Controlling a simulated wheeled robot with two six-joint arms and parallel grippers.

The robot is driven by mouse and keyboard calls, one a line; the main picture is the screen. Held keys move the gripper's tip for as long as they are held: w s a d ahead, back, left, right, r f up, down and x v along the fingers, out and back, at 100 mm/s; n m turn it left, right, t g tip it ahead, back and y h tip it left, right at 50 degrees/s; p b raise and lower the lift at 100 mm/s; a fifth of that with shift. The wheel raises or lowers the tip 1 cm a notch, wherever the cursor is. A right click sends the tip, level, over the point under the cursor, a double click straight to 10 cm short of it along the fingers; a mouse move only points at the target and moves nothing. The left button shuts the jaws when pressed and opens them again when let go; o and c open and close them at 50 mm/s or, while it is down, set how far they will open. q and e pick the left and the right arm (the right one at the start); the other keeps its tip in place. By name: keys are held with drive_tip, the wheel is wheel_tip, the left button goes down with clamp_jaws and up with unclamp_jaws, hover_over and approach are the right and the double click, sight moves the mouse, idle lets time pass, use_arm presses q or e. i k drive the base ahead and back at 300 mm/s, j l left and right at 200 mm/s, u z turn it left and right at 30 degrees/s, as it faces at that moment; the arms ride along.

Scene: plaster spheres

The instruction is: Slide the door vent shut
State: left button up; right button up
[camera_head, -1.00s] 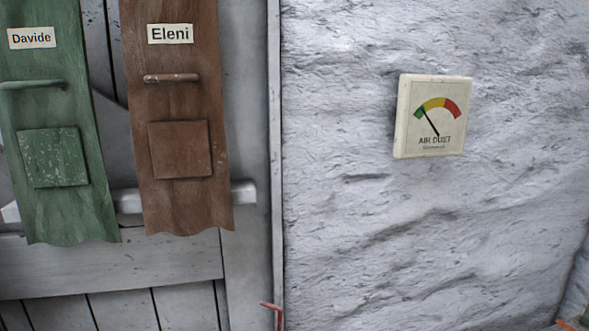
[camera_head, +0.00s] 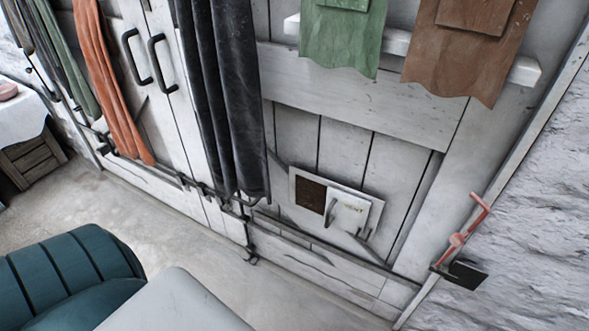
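The door vent (camera_head: 371,232) is low on the white plank door (camera_head: 352,108), a pale plate fixed near the door's bottom. Its dark mesh opening (camera_head: 311,195) shows uncovered on the left. The vent stands partly open. Neither of my grippers shows in the view, so I cannot see their state.
Black curtain strips (camera_head: 238,90) hang left of the vent. Green (camera_head: 340,40) and brown (camera_head: 470,55) aprons hang above. A red lever fixture (camera_head: 467,227) is on the wall at right. A teal ribbed object (camera_head: 75,265) stands at lower left. Floor (camera_head: 150,220) before the door is clear.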

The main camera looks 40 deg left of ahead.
sight(347, 212)
drive_tip(key=u, duration=0.75)
